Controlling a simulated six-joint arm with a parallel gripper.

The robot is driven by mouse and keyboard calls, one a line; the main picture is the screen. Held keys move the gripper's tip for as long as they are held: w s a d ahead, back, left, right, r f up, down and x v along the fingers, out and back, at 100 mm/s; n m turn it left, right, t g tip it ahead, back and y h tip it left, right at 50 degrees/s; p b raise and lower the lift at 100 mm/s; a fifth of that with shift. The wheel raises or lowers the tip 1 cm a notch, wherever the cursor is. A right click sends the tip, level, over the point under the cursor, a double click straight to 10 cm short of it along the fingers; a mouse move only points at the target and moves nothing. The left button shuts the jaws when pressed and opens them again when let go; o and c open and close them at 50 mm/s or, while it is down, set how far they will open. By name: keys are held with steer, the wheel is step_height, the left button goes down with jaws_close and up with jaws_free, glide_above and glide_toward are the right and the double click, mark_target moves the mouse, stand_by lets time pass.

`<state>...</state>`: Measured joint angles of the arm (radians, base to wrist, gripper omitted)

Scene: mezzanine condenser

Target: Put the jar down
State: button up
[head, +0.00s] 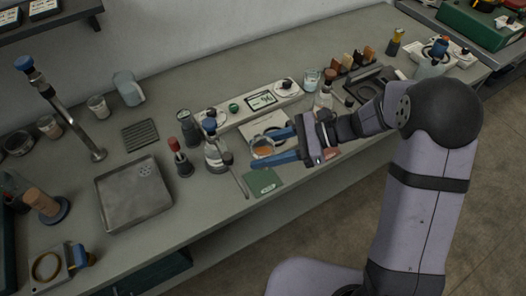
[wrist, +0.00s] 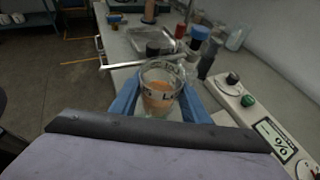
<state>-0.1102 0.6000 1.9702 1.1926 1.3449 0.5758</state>
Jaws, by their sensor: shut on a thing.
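The jar (head: 263,147) is a clear glass with orange-brown contents. My gripper (head: 254,150) is shut on it, with one blue finger on each side. In the wrist view the jar (wrist: 160,90) stands upright between the fingers (wrist: 158,98), with dark lettering on its glass. It is over the front half of the bench (head: 220,190), close to a green booklet (head: 264,182) and a pale square plate (head: 268,125). I cannot tell whether its base touches anything. The fingers hide part of the jar in the head view.
A blue-capped flask (head: 214,152) and a red-topped bottle (head: 179,158) stand left of the jar. A thin rod (head: 240,184) lies near the booklet. A hotplate strip with a display (head: 261,99) lies behind. A metal tray (head: 134,193) sits further left.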

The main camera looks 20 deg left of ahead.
steer(key=shift+w, duration=0.1)
steer(key=w+r+m+t+h+b, duration=0.1)
steer(key=w+m+t+h+b, duration=0.2)
steer(key=w+m+t+b, duration=0.5)
steer(key=shift+w+m+t, duration=2.3)
steer(key=shift+w+t, duration=0.6)
steer(key=shift+w, duration=0.85)
steer(key=shift+a+f, duration=0.1)
steer(key=shift+f, duration=2.75)
steer(key=shift+f, duration=0.1)
steer(key=shift+f, duration=1.95)
steer(key=shift+f+b, duration=0.25)
steer(key=shift+b, duration=0.1)
